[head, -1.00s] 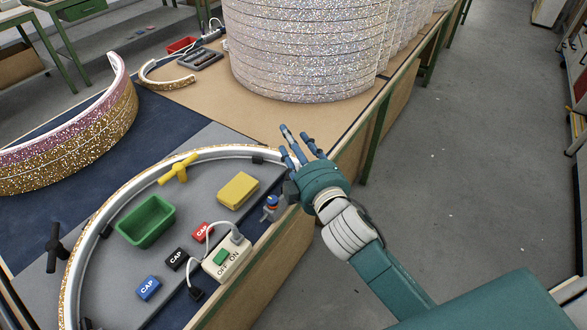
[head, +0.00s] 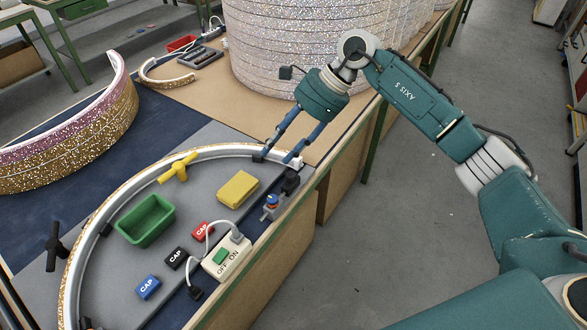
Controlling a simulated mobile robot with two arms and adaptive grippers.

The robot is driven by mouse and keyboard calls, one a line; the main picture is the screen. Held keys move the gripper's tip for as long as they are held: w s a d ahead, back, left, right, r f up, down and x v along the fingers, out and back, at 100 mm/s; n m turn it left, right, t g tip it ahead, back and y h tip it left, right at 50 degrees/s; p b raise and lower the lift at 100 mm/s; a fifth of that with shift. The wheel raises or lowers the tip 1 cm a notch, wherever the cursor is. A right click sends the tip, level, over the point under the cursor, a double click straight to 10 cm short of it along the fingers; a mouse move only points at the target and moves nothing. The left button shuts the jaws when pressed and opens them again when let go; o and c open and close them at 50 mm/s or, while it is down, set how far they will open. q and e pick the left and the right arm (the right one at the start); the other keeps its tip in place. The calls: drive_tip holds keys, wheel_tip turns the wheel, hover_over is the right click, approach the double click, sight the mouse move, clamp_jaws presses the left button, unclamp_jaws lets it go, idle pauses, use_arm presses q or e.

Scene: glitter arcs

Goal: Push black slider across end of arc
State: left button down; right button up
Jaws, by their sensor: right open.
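The glittery arc (head: 130,178) curves over the grey board, its right end near the table edge. A black block (head: 291,181), which looks like the slider, sits just below that end, beside a small fixture with a blue knob (head: 271,201). My right gripper (head: 274,158) reaches down from above, its two blue fingers spread apart and empty. Its fingertips are at the arc's end section, just above and left of the black block; I cannot tell whether they touch it. My left gripper is not in view.
On the board are a green bin (head: 146,222), a yellow block (head: 238,189), red, black and blue caps, and a switch box (head: 227,258) with a cable. A yellow handle (head: 177,168) stands by the arc. Stacked glittery rings (head: 285,50) stand behind my right gripper.

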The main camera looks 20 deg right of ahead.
sight(291, 174)
drive_tip(key=d+h, duration=0.3)
drive_tip(key=d, duration=0.5)
drive_tip(key=shift+g, duration=0.3)
drive_tip(key=x, duration=0.3)
drive_tip(key=p+x, duration=0.1)
drive_tip(key=x, duration=0.3)
drive_tip(key=a+p+x, duration=0.1)
drive_tip(key=x, duration=0.3)
drive_tip(key=shift+s+r, duration=0.2)
drive_tip(key=shift+r, duration=0.05)
drive_tip(key=shift+d, duration=0.1)
clamp_jaws()
